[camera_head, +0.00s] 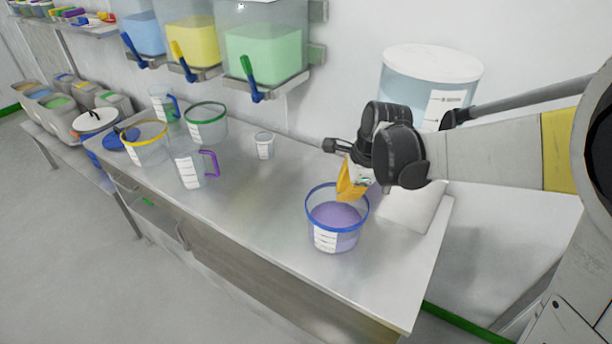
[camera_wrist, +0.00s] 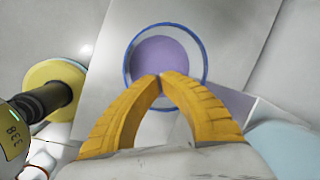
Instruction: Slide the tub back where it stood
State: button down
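A clear tub (camera_head: 334,239) with a blue rim, a white label and purple contents stands upright near the right end of the steel bench. In the wrist view the tub (camera_wrist: 134,91) is seen from above, beyond my fingertips. My gripper (camera_head: 345,192) has yellow fingers and is at the tub's back right side, close to the rim. In the wrist view the fingertips (camera_wrist: 160,76) meet with nothing visible between them, and they overlap the tub's near half. I cannot tell whether they touch the tub.
The steel bench (camera_head: 265,215) is clear left of the tub. A small cup (camera_head: 264,146), a purple-handled jug (camera_head: 190,168), a green-rimmed tub (camera_head: 206,124) and a yellow-rimmed tub (camera_head: 146,146) stand further left. A large white-lidded drum (camera_head: 430,75) stands behind my arm.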

aim_at(273, 207)
jog(key=w+a+f+m+b, duration=0.1)
jog(key=w+f+m, duration=0.1)
jog(key=f, duration=0.4)
jog(key=w+a+f+m+g+b, duration=0.1)
jog(key=w+a+f+m, duration=0.1)
jog(key=f, duration=0.4)
jog(key=w+a+f+m+b, duration=0.1)
jog(key=w+f+m, duration=0.1)
jog(key=f, duration=0.4)
jog(key=shift+w+a+f+y+b, duration=0.1)
jog(key=shift+w+a+y+b, duration=0.25)
jog(key=shift+w+y, duration=0.05)
jog(key=w+a, duration=0.3)
jog(key=a, duration=0.1)
jog(key=w+a, duration=0.2)
jog(key=a, duration=0.3)
jog(key=w+a, duration=0.3)
jog(key=a, duration=0.1)
jog(key=shift+w+a, duration=0.25)
jog(key=shift+w, duration=0.05)
jog(key=shift+p, duration=0.3)
